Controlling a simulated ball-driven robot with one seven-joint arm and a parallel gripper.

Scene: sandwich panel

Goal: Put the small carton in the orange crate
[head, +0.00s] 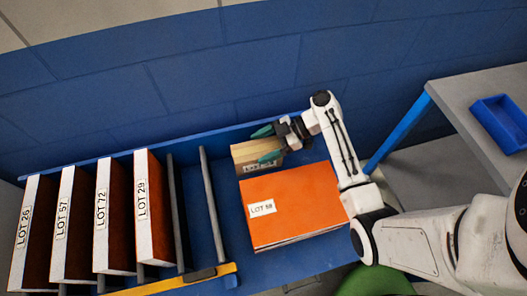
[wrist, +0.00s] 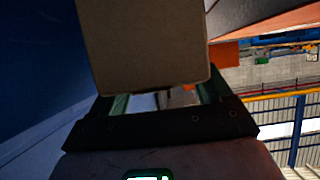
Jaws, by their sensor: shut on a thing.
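The small carton (head: 245,158) is a tan box with a printed label, near the back wall behind a flat orange panel. My gripper (head: 266,144) reaches it from the right, its green fingers shut on either side of it. In the wrist view the carton (wrist: 145,45) fills the top middle between the fingers. I cannot tell whether it touches the blue surface below. I cannot make out an orange crate in either view.
The orange panel (head: 295,205) marked LOT 58 lies flat in front of the carton. Several upright panels (head: 115,215) stand in a rack at left with grey bars (head: 209,205). A blue tray (head: 499,122) sits on a grey table (head: 462,108) at right.

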